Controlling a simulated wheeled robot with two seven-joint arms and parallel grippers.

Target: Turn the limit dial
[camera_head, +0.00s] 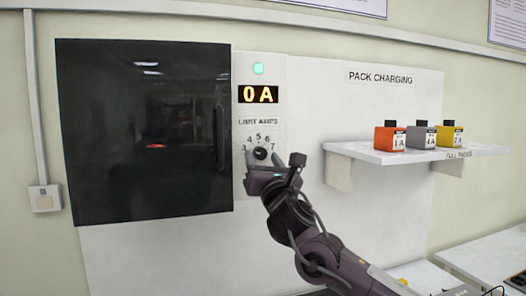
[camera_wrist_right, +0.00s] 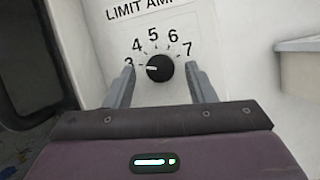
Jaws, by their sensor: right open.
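The limit dial (camera_head: 260,154) is a round black knob on the white panel, under the label LIMIT AMPS. In the right wrist view the dial (camera_wrist_right: 161,69) has a white mark pointing left, near the 3 on its 3 to 7 scale. My right gripper (camera_head: 262,163) is at the panel just below the dial in the head view. In the wrist view its open fingers (camera_wrist_right: 160,78) stand left and right of the knob, with a gap on each side. The display (camera_head: 258,94) reads 0 A. My left gripper is not in view.
A dark cabinet door (camera_head: 140,130) with a vertical handle is left of the dial. A white shelf (camera_head: 350,152) at right holds orange, grey and yellow packs. A pale bench (camera_head: 490,255) is at lower right.

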